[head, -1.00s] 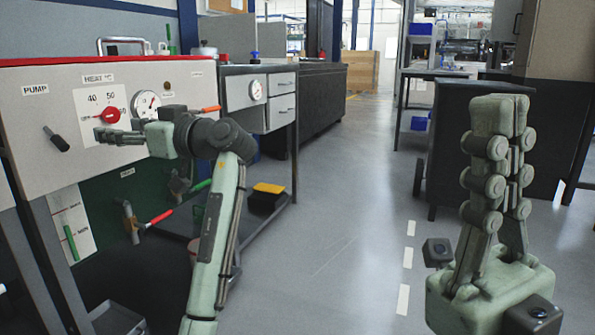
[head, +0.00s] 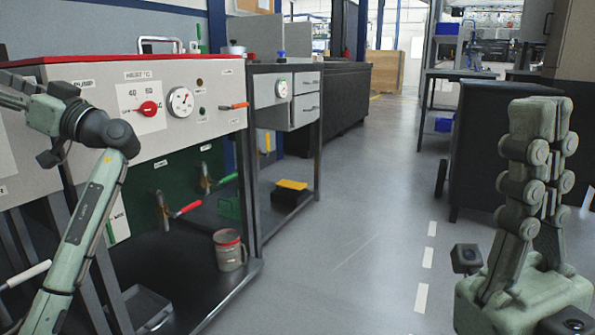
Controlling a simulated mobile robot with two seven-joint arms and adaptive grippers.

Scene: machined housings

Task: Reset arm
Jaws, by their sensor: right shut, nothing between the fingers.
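My left arm comes in at the left, and its green gripper (head: 12,90) is at the left edge, in front of the white control panel (head: 215,95). Its fingertips are partly cut off by the picture edge, so I cannot tell whether they are open or shut. My right gripper (head: 540,125) points upward at the right, with its fingers together and nothing between them. The red heat knob (head: 148,108) and a round gauge (head: 181,102) on the panel are in plain view, with no gripper touching them.
Red-handled (head: 186,209) and green-handled (head: 225,180) valves are below the panel. A metal mug (head: 229,250) stands on the lower shelf, a grey bin (head: 148,310) left of it. A black box with a yellow top (head: 291,190) sits farther back. The floor aisle (head: 350,230) is clear.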

